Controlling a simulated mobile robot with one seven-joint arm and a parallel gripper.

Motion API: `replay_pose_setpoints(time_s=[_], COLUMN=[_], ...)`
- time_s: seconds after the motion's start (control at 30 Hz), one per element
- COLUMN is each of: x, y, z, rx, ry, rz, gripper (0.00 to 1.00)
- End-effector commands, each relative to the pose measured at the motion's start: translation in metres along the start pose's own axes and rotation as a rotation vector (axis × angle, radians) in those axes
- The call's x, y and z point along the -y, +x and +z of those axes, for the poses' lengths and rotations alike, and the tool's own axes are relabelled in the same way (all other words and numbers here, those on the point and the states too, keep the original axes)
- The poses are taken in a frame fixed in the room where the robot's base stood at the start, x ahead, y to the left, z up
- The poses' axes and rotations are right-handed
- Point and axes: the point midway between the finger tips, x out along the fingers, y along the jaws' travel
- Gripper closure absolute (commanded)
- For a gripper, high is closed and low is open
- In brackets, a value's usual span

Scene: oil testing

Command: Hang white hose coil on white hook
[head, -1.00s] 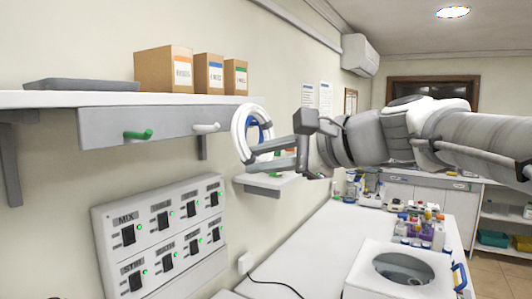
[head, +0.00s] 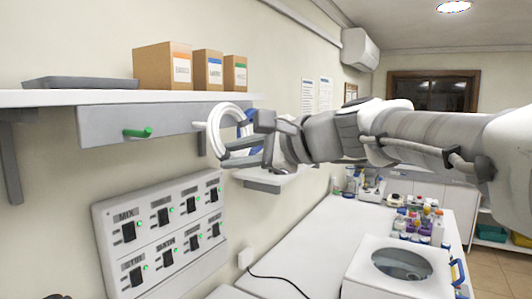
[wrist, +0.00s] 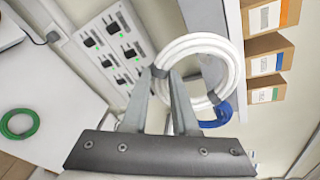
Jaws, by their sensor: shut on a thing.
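The white hose coil (head: 212,130) is a round bundle held upright at the right end of the grey hook board (head: 105,127). The white hook (head: 198,125) sticks out from that board, and its tip meets the coil's left side in the head view. I cannot tell whether the hook passes through the ring. My gripper (head: 228,153) is shut on the coil's lower part. In the wrist view my gripper (wrist: 167,73) pinches the left edge of the white coil (wrist: 236,72).
A blue coil (wrist: 216,117) is behind the white one. A green hook (head: 138,133) is on the board's left. Boxes (head: 163,67) and a grey tray (head: 80,83) sit on the shelf above. A switch panel (head: 160,235) is below. A green coil (wrist: 36,122) lies on a surface.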

Motion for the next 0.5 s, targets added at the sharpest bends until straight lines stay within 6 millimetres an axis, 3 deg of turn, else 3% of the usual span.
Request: replay_pose_setpoints(time_s=[0.5], x=[0.004], y=[0.031], z=[0.007], rx=[0.001], ry=[-0.001], rz=[-0.001], gripper=[1.0])
